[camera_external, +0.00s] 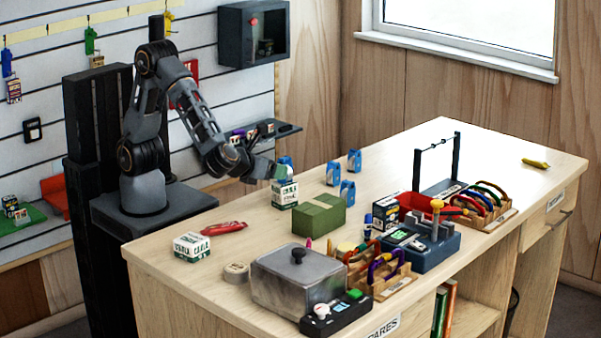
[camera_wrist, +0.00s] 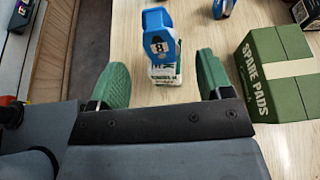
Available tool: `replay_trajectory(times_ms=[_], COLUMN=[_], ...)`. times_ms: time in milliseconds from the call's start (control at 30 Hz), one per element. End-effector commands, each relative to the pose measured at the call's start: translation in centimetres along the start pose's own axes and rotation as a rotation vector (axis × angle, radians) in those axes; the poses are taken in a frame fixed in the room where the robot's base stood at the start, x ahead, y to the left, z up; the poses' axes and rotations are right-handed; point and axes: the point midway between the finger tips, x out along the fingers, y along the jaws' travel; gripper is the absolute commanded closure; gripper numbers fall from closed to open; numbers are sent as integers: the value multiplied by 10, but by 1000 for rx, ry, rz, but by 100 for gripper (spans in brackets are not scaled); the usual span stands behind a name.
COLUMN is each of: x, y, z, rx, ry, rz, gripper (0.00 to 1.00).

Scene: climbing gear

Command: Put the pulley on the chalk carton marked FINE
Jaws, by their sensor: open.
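A blue pulley (camera_wrist: 158,36) with a dark mark like an 8 stands on a white and green chalk carton (camera_wrist: 165,76) in the wrist view. In the external view the blue pulley (camera_external: 287,162) shows at the top of this carton (camera_external: 285,194), partly hidden by my gripper (camera_external: 278,171). In the wrist view my gripper (camera_wrist: 162,80) is open, its green fingers apart on either side of the pulley and carton. A second chalk carton (camera_external: 192,247) sits at the table's near left. I cannot read FINE on either carton.
Several other blue pulleys, one here (camera_external: 347,191), stand to the right. A green spare pads box (camera_external: 319,215) is right of the carton. A red tool (camera_external: 223,227), a metal box (camera_external: 298,276) and tool racks lie nearer the front. The far right tabletop is mostly clear.

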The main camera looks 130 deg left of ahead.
Motion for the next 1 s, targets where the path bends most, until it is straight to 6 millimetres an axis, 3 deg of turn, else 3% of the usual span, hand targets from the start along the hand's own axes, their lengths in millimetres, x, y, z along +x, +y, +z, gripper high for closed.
replay_trajectory(times_ms=[100,300,600,767,900,1000], x=[-23,-49,-61,-68,-89,-110], y=[-1,-1,8,51,90,108], z=[0,0,1,-6,-21,-30], rx=[0,-1,-53,-375,-787,-1059], ry=[-1,0,45,308,616,811], rz=[-5,-2,13,102,249,370], gripper=[28,28,28,28,28,28])
